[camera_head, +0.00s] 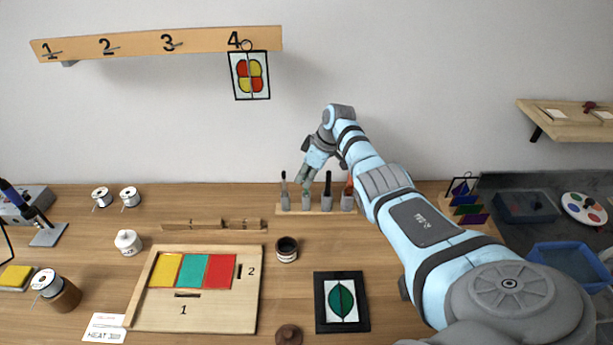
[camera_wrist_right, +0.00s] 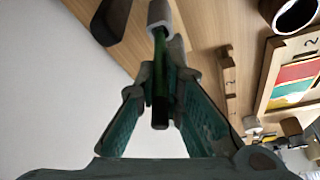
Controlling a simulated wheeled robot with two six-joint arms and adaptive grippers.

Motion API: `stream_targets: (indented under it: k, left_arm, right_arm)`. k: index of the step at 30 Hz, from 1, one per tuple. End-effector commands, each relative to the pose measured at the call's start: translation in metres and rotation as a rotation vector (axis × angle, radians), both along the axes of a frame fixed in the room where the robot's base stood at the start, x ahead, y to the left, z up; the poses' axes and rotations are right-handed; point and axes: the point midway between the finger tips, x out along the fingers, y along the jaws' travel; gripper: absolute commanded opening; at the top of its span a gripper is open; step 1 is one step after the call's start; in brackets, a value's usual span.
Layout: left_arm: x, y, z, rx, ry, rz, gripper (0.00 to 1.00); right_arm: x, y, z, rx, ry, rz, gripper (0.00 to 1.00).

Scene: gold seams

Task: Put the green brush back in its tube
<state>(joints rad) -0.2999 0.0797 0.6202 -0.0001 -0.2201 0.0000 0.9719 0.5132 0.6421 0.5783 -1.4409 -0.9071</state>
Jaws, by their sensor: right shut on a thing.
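The green brush (camera_wrist_right: 159,75) is held between the fingers of my right gripper (camera_wrist_right: 160,80), which is shut on it. In the head view, my right gripper (camera_head: 303,180) is above the tube rack, over the second tube from the left. In the wrist view the brush's dark end is toward me, and its far end meets the mouth of a grey tube (camera_wrist_right: 160,14). That tube also shows in the head view (camera_head: 308,205). I cannot tell how deep the brush sits in it. My left gripper is not in view.
The wooden rack (camera_head: 317,211) holds several grey tubes, with other brushes standing beside the green one's tube. A dark jar (camera_head: 287,249) and a wooden board (camera_head: 220,318) with coloured panes are nearer. A framed leaf panel (camera_head: 342,302) lies right of the board.

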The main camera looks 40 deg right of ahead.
Motion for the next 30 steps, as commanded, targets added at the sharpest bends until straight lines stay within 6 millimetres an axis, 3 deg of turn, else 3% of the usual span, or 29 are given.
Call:
stream_targets:
  k: [30]
  left_arm:
    - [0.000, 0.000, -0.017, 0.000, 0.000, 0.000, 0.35]
  right_arm:
    - [0.000, 0.000, -0.021, 0.001, 0.000, 0.000, 0.00]
